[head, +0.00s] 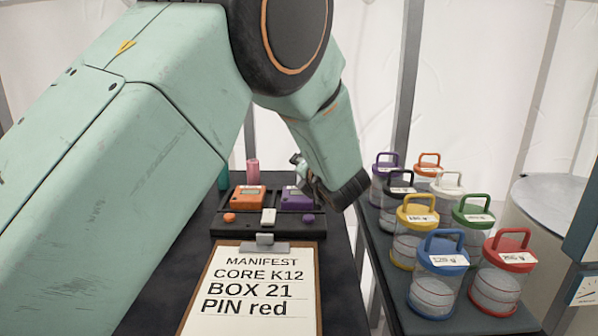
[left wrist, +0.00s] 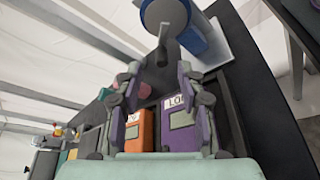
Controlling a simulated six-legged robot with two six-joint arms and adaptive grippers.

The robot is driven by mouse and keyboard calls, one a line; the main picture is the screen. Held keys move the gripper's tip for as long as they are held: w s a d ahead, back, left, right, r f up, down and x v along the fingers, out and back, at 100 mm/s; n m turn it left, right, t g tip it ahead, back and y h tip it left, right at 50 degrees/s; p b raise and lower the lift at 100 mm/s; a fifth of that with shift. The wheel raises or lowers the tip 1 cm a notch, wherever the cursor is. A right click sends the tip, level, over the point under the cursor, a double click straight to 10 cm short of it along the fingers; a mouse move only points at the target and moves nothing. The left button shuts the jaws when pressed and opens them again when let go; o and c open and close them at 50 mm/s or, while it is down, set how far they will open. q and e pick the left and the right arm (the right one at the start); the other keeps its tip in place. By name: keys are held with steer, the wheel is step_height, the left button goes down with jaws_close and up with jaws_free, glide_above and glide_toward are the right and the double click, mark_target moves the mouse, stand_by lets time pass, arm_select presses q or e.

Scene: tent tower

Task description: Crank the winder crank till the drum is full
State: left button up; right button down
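In the left wrist view, a blue round body (left wrist: 205,45), which looks like the winder's drum, stands at the top on a pale plate. A grey crank-like handle (left wrist: 168,38) sticks out in front of it. My left gripper (left wrist: 158,76) is open, its two fingers apart, with the handle just beyond the fingertips and roughly between them. I see nothing held, and contact with the handle cannot be made out. In the head view my left gripper (head: 307,180) is partly hidden by its own arm; the winder does not show there. My right gripper is not in view.
Orange (head: 249,198) and purple (head: 297,199) boxes sit in a dark tray (head: 268,228) below my left gripper. A manifest clipboard (head: 252,290) lies in front. Several jars with coloured lids, including a blue one (head: 438,290), stand on a right-hand table (head: 385,265).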

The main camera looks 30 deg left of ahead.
arm_select(q)
steer(key=x, duration=0.4)
steer(key=shift+w+a+f+b, duration=0.15)
steer(key=shift+w+f+b, duration=0.1)
steer(key=shift+f+b, duration=0.05)
steer(key=shift+w+a, duration=0.35)
steer(key=shift+w, duration=0.1)
steer(key=shift+c, duration=0.2)
jaws_close()
